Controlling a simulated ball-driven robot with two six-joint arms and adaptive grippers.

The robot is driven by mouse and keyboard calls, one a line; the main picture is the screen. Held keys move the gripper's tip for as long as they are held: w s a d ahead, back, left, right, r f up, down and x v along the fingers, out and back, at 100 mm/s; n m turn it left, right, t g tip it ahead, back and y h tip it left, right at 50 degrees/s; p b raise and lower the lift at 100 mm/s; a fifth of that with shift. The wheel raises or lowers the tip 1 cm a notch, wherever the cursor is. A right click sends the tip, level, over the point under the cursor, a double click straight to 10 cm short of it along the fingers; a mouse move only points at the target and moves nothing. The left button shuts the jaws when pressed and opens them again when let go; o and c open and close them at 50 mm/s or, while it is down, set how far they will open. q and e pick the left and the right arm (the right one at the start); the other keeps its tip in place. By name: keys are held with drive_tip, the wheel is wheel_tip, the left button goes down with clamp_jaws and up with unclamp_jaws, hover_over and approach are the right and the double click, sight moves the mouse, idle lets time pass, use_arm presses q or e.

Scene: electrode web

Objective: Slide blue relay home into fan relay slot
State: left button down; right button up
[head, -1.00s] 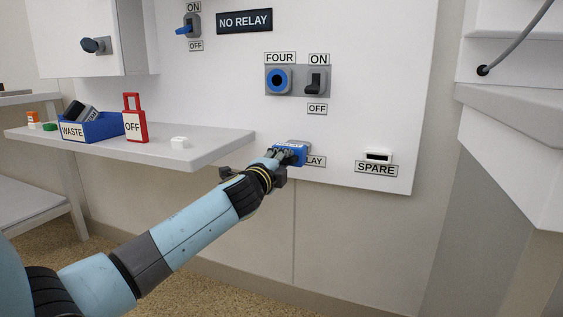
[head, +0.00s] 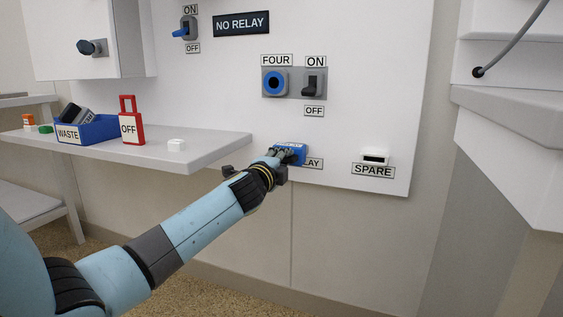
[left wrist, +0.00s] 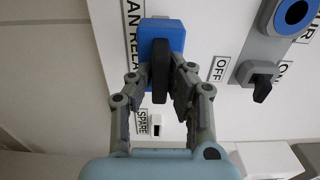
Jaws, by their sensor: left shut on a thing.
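The blue relay (head: 294,149) is at the lower part of the white wall panel, just above a label of which only "LAY" (head: 313,163) shows. My left gripper (head: 284,157) is shut on it. In the left wrist view, the fingers (left wrist: 160,88) close on the relay's black handle, and the blue body (left wrist: 174,37) lies against or very near the panel, beside a label reading "AN RELAY" (left wrist: 133,30). The fan relay slot is hidden behind the relay, so I cannot tell how deep the relay sits. My right gripper is not in view.
A white spare slot (head: 375,157) is to the right on the panel.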

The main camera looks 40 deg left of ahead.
use_arm(q)
drive_tip(key=shift+w+a, duration=0.1)
drive_tip(key=shift+w, duration=0.25)
drive_tip(key=c, duration=1.2)
unclamp_jaws()
drive_tip(key=v, duration=1.2)
